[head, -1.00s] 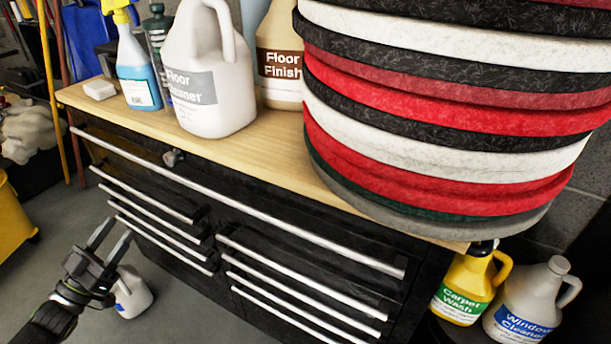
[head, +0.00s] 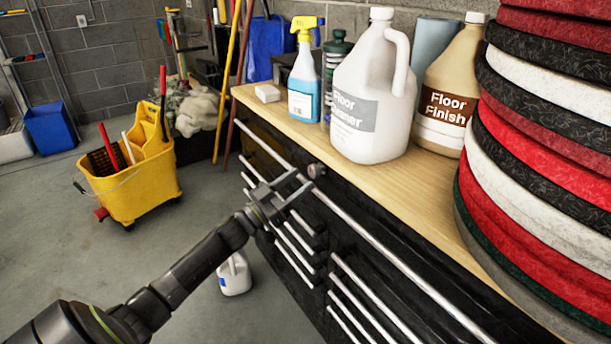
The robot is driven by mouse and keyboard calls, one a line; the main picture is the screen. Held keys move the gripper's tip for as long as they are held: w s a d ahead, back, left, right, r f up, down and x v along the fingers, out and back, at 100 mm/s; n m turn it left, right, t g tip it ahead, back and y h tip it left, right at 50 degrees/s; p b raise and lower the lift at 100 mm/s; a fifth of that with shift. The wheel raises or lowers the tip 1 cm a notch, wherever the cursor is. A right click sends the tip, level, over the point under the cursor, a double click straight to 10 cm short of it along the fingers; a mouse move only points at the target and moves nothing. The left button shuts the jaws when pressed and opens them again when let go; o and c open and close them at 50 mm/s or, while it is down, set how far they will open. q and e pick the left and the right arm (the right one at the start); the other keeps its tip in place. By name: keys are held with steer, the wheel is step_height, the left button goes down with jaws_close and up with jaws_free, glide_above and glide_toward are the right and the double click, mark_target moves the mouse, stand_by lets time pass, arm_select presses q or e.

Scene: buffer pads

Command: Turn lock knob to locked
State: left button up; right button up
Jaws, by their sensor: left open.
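The lock knob (head: 316,170) is a small round grey knob on the upper front of the black drawer cabinet (head: 420,270), just under the wooden top. My left gripper (head: 292,187) is open and empty, its two fingers pointing at the cabinet front just left of and slightly below the knob. From this view I cannot tell whether the fingers touch the cabinet or how far they are from the knob. The knob's turn position is too small to read. My right gripper is not in view.
On the wooden top (head: 385,200) stand a spray bottle (head: 304,85), a floor cleaner jug (head: 365,100), a floor finish jug (head: 447,100) and a stack of pads (head: 540,150). A white jug (head: 234,275) stands on the floor below my arm. A yellow mop bucket (head: 140,185) is at left.

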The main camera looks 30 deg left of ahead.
mark_target(314, 171)
arm_select(q)
steer(key=shift+x, duration=1.4)
steer(key=c, duration=1)
